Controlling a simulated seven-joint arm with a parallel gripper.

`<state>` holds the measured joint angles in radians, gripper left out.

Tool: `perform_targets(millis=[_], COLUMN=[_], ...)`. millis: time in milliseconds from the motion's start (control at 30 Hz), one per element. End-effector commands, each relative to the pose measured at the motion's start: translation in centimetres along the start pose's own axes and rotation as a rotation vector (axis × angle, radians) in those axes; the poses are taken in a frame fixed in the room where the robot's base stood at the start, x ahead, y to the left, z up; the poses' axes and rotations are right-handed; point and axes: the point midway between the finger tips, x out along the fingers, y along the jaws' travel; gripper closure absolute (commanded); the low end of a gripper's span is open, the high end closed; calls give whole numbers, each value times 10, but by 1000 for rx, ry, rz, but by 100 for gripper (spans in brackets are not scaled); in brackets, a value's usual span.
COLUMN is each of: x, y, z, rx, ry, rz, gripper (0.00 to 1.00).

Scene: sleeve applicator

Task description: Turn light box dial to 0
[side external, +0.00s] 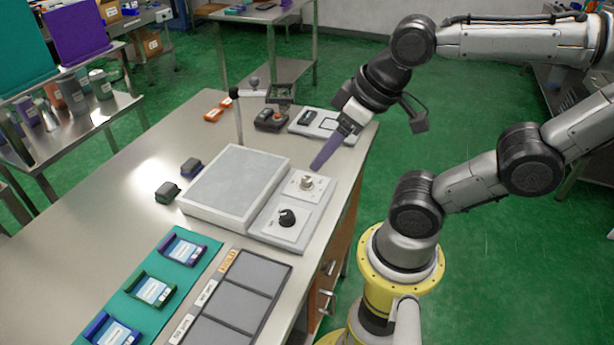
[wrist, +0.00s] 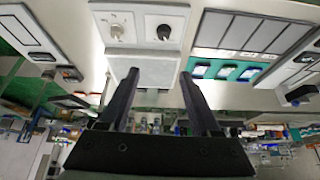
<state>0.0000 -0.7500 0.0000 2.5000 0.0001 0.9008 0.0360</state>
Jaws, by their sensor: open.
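The light box (side external: 235,185) is a flat grey panel on the steel bench. Its control strip along the right side carries a silver knob (side external: 306,183) on a white plate and a black knob (side external: 287,217) on another. In the wrist view the silver knob (wrist: 116,31) and black knob (wrist: 164,32) show beyond the fingertips. The dial markings are too small to read. My gripper (side external: 316,168) points down with purple fingers, just above and behind the silver knob, apart from it. In the wrist view my gripper (wrist: 157,72) is open, with nothing between its fingers.
A thin post (side external: 238,120) rises behind the light box. Small dark devices (side external: 271,119) and a grey-white unit (side external: 318,123) stand at the bench's far end. A teal mat (side external: 150,285) with several holders and a grey tray (side external: 240,300) lie nearer. Bench left of the box is mostly clear.

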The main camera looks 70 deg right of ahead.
Motion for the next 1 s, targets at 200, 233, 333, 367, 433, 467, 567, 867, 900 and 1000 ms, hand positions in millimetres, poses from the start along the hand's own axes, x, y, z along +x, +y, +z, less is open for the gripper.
perform_targets(millis=[200, 233, 333, 367, 433, 467, 567, 867, 900, 1000], x=[-6, -7, -6, -5, -2, 0, 10, 57, 62, 69], y=[0, 0, 5, 7, 13, 16, 30, 94, 99, 108], z=[-5, -8, -18, -22, -31, -35, -49, -70, -68, -63], rx=[345, 419, 676, 757, 950, 1034, 1324, 1890, 1905, 1932], ry=[-12, -19, -54, -64, -94, -104, -146, -263, -276, -300], rz=[3, 7, 35, 47, 85, 103, 183, 449, 465, 495], gripper=[36, 36, 36, 36, 36, 36, 36, 36, 36, 36])
